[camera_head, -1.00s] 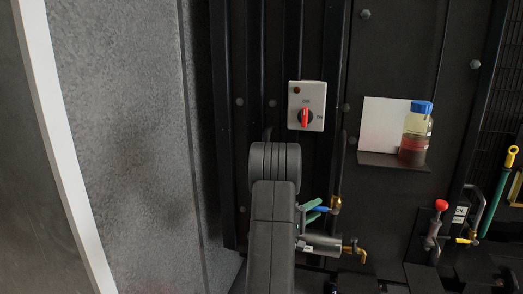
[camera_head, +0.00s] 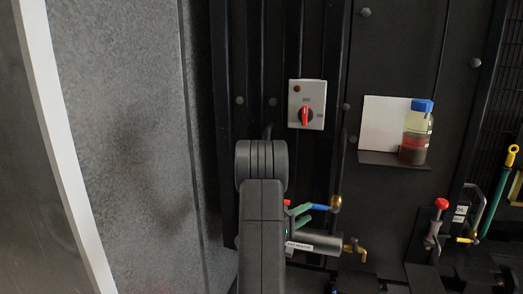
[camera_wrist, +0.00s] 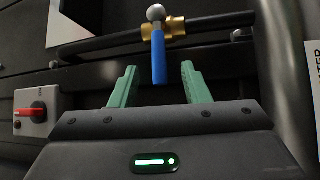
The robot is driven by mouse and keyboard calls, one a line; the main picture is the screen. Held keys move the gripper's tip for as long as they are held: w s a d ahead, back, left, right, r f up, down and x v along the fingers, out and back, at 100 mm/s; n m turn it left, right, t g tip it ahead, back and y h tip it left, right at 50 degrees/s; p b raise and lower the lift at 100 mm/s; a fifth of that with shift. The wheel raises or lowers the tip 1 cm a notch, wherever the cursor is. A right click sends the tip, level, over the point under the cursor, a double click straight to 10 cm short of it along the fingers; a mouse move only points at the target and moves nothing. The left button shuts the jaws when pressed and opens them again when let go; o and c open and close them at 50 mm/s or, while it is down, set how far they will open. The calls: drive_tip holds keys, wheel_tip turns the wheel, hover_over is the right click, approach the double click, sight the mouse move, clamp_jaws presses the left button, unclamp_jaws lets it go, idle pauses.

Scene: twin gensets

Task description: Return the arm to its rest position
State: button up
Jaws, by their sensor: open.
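My arm (camera_head: 262,225) rises from the bottom of the head view, in front of the dark panel. My gripper (camera_head: 300,210) is at its right side, with green fingers pointing right toward a blue valve handle (camera_head: 320,207). In the wrist view, my gripper (camera_wrist: 159,66) is open, with its two green fingers apart and nothing clasped. The blue handle (camera_wrist: 158,62) hangs from a brass valve (camera_wrist: 163,29) on a dark pipe and shows between the fingers. I cannot tell how far the fingertips are from it.
A grey switch box (camera_head: 307,105) with a red knob is above my arm. A shelf (camera_head: 392,160) holds a blue-capped bottle (camera_head: 416,134). A red-topped lever (camera_head: 437,222) and yellow-and-green handle (camera_head: 500,190) stand at right. A grey wall (camera_head: 125,130) is at left.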

sight(315, 206)
drive_tip(key=x, duration=0.7)
drive_tip(key=shift+d+r+p, duration=0.1)
drive_tip(key=shift+d+p, duration=0.05)
drive_tip(key=shift+p, duration=0.25)
drive_tip(key=r+p, duration=0.1)
drive_tip(key=p, duration=0.2)
drive_tip(key=shift+m+y+p, duration=0.4)
drive_tip(key=shift+g+p, duration=0.3)
drive_tip(key=shift+p, duration=0.1)
drive_tip(key=shift+m+p, duration=0.3)
drive_tip(key=shift+p, duration=0.4)
drive_tip(key=shift+f, duration=0.2)
